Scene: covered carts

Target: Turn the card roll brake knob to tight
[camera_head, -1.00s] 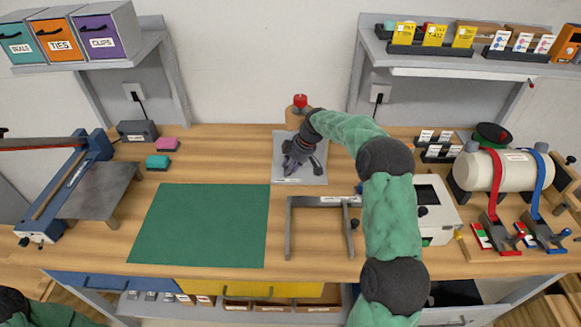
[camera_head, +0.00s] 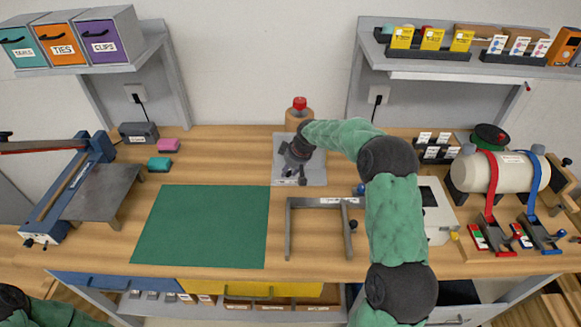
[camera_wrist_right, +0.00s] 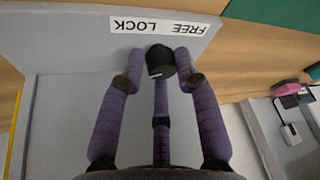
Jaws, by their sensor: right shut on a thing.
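My right gripper (camera_head: 296,158) is over a grey plate (camera_head: 315,175) at the back middle of the bench. In the right wrist view its purple fingers (camera_wrist_right: 160,75) are closed around a small black knob (camera_wrist_right: 158,60) with a pale mark. A white label (camera_wrist_right: 165,26) on the plate reads FREE and LOCK, upside down in that view. The large pale roll (camera_head: 492,172) stands on the right side of the bench with red and blue straps, with a dark round knob (camera_head: 567,162) near its right end. No gripper is near it. My left gripper is out of view.
A grey bracket frame (camera_head: 290,230) and a white box (camera_head: 438,212) stand in front of the plate. A red-topped wooden cylinder (camera_head: 299,115) is just behind it. The green mat (camera_head: 205,225) on the left is clear.

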